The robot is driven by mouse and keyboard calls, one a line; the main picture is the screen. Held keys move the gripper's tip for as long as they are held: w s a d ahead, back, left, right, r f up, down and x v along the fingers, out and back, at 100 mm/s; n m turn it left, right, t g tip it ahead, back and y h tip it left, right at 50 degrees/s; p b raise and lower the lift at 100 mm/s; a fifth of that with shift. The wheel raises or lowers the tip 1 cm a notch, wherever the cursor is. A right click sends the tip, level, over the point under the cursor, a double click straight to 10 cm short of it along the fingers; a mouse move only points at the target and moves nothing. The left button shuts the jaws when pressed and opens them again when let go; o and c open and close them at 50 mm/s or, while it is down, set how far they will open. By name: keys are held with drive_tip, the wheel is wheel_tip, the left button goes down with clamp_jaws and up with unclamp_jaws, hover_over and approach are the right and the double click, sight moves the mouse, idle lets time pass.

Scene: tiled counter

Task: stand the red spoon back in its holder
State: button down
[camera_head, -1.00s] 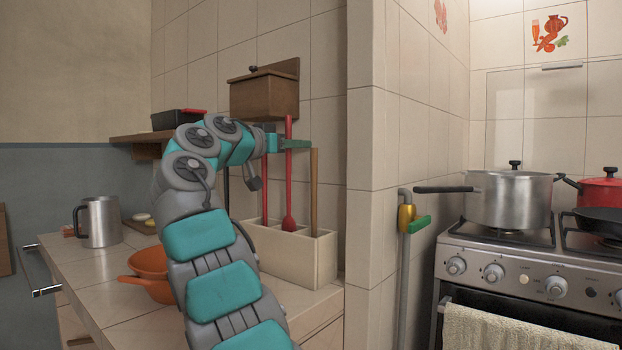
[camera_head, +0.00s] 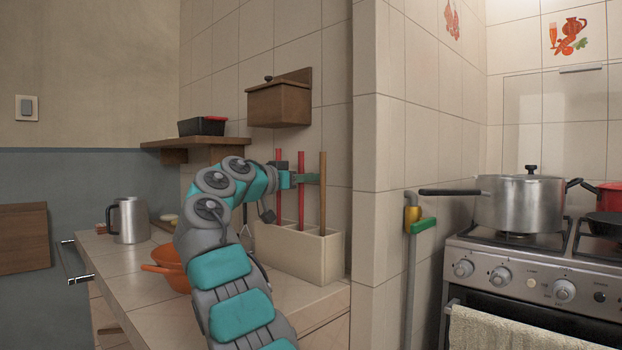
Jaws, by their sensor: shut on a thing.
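The red spoon (camera_head: 301,208) stands upright, and its lower end is hidden behind the front wall of the pale holder (camera_head: 318,258). Its bowl cannot be seen. My gripper (camera_head: 302,179) is shut on the spoon's handle, well above the holder's rim. Another red handle (camera_head: 278,205) stands in the holder to the left, and a wooden handle (camera_head: 323,200) stands to the right.
An orange colander (camera_head: 168,270) and a metal mug (camera_head: 129,220) sit on the tiled counter left of my arm. A wooden box (camera_head: 279,105) hangs on the wall above. A wall corner (camera_head: 365,200) stands close right of the holder.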

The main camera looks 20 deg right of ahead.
drive_tip(key=c, duration=0.8)
unclamp_jaws()
drive_tip(key=shift+f, duration=0.1)
drive_tip(key=v, duration=1.2)
drive_tip(key=shift+b, duration=0.35)
